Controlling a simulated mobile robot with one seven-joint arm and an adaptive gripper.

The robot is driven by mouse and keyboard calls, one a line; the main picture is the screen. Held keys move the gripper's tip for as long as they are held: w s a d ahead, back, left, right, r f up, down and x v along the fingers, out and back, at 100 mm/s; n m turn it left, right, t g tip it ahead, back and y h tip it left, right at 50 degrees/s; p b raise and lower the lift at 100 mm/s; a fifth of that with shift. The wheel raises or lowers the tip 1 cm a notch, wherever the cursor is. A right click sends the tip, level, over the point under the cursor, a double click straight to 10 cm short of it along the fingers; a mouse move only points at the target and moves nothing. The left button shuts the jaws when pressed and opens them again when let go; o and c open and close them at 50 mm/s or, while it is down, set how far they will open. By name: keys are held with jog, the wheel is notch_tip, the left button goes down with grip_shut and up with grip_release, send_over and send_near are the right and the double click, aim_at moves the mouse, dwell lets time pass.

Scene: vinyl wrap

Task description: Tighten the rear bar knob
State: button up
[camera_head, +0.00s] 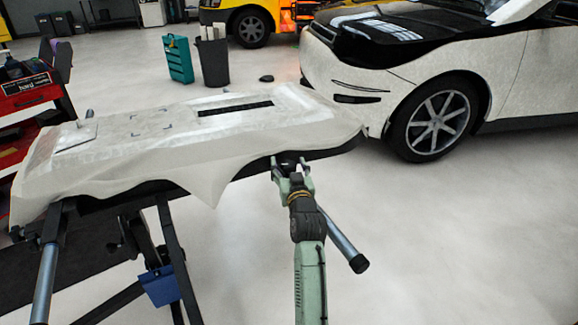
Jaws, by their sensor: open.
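My gripper (291,168) is at the right end of the work stand, just under the edge of the wrapped panel (215,140). Its two fingers are apart, on either side of a small dark part that looks like the bar knob (288,161). I cannot tell whether the fingers touch it. A grey-blue bar (340,238) with a black end cap slants down to the right from behind my gripper. My wrist hides where the bar meets the stand. Another grey-blue bar (45,280) shows at the front left of the stand.
White film drapes over the panel and hangs at its front edge. A red tool cart (30,110) stands at the left. A black bin (213,62) and a teal case (178,59) stand behind. A white and black car (420,70) is at the right. The floor at the right front is clear.

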jog(key=shift+c, duration=0.2)
jog(key=c, duration=1.1)
jog(key=shift+c, duration=0.2)
